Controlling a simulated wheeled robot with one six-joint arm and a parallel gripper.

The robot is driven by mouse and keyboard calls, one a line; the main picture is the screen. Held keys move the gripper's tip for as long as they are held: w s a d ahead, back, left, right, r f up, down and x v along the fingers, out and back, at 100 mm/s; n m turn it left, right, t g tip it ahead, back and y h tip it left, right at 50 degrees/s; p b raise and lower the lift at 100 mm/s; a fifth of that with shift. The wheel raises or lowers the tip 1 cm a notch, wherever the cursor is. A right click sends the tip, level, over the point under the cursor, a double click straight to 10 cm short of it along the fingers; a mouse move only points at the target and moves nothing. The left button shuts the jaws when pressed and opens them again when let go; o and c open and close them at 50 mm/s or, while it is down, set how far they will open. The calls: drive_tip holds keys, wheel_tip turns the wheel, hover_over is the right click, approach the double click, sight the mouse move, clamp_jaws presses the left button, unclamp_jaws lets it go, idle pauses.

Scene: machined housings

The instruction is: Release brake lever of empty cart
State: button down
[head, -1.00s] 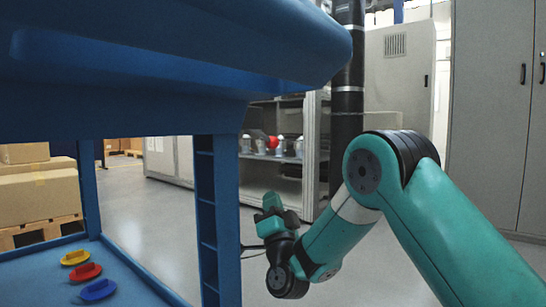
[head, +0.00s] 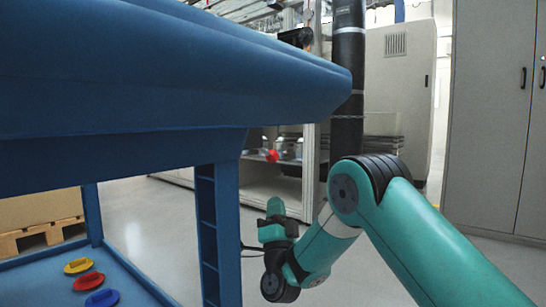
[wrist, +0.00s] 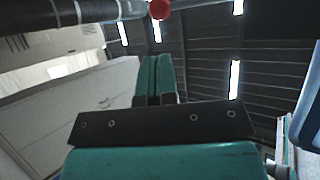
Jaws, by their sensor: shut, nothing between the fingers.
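The blue cart (head: 170,90) fills the left of the head view; its top surface is not visible from here. A small red ball-shaped knob (head: 272,156) shows just right of the cart's upright, under its top; I cannot tell what it is fixed to. A red round knob (wrist: 159,9) also shows at the top edge of the wrist view, beyond my fingertips. My gripper (head: 275,204) is right of the cart's upright, pointing up, below the red knob and apart from it. In the wrist view its green fingers (wrist: 158,62) are together and hold nothing.
The cart's lower deck (head: 45,280) holds a yellow disc (head: 78,266), a red disc (head: 89,281) and a blue disc (head: 102,298). A black column (head: 347,110) stands behind the arm. Grey cabinets (head: 490,120) stand at the right. Open floor lies right of the cart.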

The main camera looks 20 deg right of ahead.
drive_tip(key=p+x, duration=0.6)
drive_tip(key=x, duration=0.5)
drive_tip(key=shift+p, duration=0.3)
